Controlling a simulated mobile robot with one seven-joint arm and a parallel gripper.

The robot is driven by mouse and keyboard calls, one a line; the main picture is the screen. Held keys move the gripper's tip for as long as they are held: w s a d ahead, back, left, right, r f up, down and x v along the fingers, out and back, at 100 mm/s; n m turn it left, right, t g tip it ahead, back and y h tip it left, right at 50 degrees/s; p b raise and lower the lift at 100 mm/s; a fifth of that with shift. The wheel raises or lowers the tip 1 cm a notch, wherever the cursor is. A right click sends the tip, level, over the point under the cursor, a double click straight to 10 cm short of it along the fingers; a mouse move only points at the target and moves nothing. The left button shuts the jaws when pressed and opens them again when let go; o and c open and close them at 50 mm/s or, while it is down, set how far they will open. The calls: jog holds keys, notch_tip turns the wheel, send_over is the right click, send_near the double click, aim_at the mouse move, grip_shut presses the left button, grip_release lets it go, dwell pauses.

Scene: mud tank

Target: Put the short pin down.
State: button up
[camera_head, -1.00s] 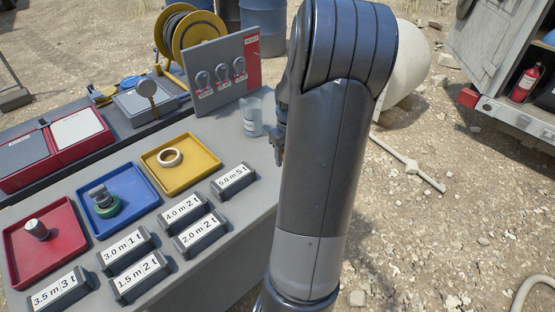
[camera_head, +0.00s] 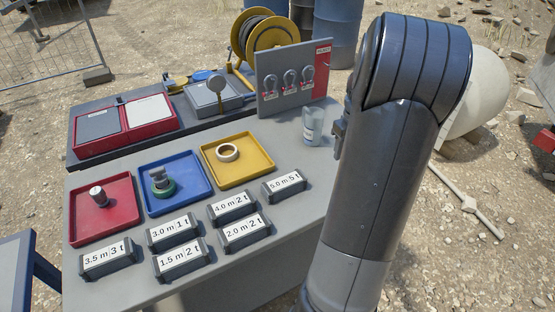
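My arm (camera_head: 385,150) stands upright at the right and hides most of my gripper (camera_head: 339,136). Only a dark edge of the gripper shows left of the arm, beside a clear cup (camera_head: 312,127). I cannot see its fingertips or whether it holds anything. A short, light-topped metal cylinder (camera_head: 98,196) stands in the red tray (camera_head: 88,225); I cannot tell whether it is the short pin. The blue tray (camera_head: 196,196) holds a grey metal piece (camera_head: 159,179) on a green ring (camera_head: 164,191). The yellow tray (camera_head: 252,172) holds a pale ring (camera_head: 227,153).
Several label blocks, one reading 2.0 m 2 t (camera_head: 245,232), line the table's (camera_head: 130,283) front. Behind are a red case (camera_head: 152,133), a grey scale-like box (camera_head: 213,98), a shackle board (camera_head: 293,78) and a cable reel (camera_head: 270,32). The table's bare front right is clear.

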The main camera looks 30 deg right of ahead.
jog(key=w+a+n, duration=0.1)
jog(key=w+a, duration=0.1)
jog(key=w, duration=0.5)
jog(key=w+a, duration=0.3)
jog(key=w, duration=0.4)
jog(key=shift+w+a+f, duration=1.2)
jog(key=shift+w+f, duration=0.3)
jog(key=shift+f, duration=0.35)
jog(key=shift+w+a+f, duration=1.2)
jog(key=shift+w+f, duration=0.3)
jog(key=shift+f, duration=0.4)
jog(key=shift+w+a+f, duration=1.2)
jog(key=shift+w+f, duration=0.3)
jog(key=shift+f, duration=0.35)
jog(key=shift+f, duration=0.15)
jog(key=o, duration=1)
